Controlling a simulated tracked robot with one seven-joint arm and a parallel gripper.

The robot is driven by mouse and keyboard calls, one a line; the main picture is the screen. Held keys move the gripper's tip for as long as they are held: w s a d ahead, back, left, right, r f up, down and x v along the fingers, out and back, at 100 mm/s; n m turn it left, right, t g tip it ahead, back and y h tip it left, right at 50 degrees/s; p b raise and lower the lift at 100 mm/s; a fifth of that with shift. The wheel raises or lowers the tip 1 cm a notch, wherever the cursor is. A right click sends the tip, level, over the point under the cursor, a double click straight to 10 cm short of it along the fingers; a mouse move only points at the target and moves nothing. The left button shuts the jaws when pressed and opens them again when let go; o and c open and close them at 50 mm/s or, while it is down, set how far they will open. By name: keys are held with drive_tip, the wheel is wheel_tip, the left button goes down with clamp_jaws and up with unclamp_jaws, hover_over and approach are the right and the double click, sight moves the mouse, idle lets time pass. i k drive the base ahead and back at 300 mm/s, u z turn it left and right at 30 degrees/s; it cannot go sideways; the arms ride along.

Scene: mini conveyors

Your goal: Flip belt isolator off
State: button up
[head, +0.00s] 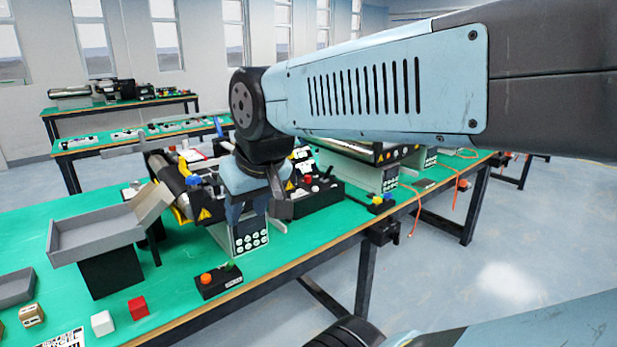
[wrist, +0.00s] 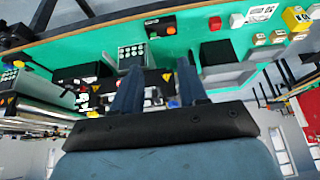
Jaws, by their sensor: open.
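My gripper (head: 257,222) is open and empty, pointing down over the mini conveyor on the green bench. In the wrist view its two fingers (wrist: 159,80) stand apart in front of a black control box (wrist: 152,90). That black control box (head: 318,198) has a red button (head: 308,180) and small dark levers, and lies just right of and behind my gripper in the head view. I cannot tell which control is the belt isolator or how it is set. My gripper and arm hide part of the conveyor (head: 165,172).
A keypad panel (head: 250,236) stands below my gripper. A black box (head: 218,281) with an orange button sits near the bench edge. A grey tray (head: 95,238), a red cube (head: 138,308) and a white cube (head: 103,323) are to the left. More conveyors continue to the right.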

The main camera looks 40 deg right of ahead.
sight(328, 172)
drive_tip(key=z, duration=0.05)
drive_tip(key=k, duration=0.9)
drive_tip(key=z, duration=0.6)
drive_tip(key=i, duration=1.5)
